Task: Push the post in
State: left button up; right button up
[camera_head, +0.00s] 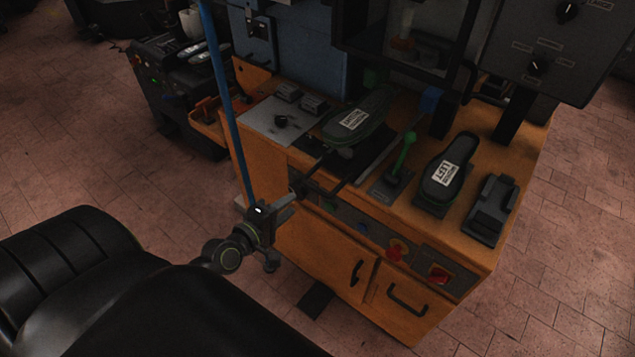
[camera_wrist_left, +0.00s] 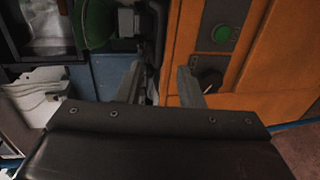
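The orange heel press (camera_head: 430,235) stands right of centre in the head view. A black shoe form with a white label (camera_head: 345,125) sits above its bench, over dark bars; I cannot tell which part is the post. A second labelled form (camera_head: 435,190) stands to the right, with a green lever (camera_head: 403,155) between them. My left gripper (camera_head: 268,238) is by the press's front left side, below the bench top. In the left wrist view its two fingers (camera_wrist_left: 159,85) are apart with nothing held, facing the orange front. My right gripper is not in view.
Red controls (camera_head: 396,250) and door handles (camera_head: 407,300) stick out from the press front. A green button (camera_wrist_left: 222,33) and black knob (camera_wrist_left: 208,80) are near the fingers.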

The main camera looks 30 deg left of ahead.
pick_arm(q)
jog(key=x, duration=1.2)
jog(key=shift+w, duration=0.3)
jog(key=shift+f, duration=0.15)
grip_shut()
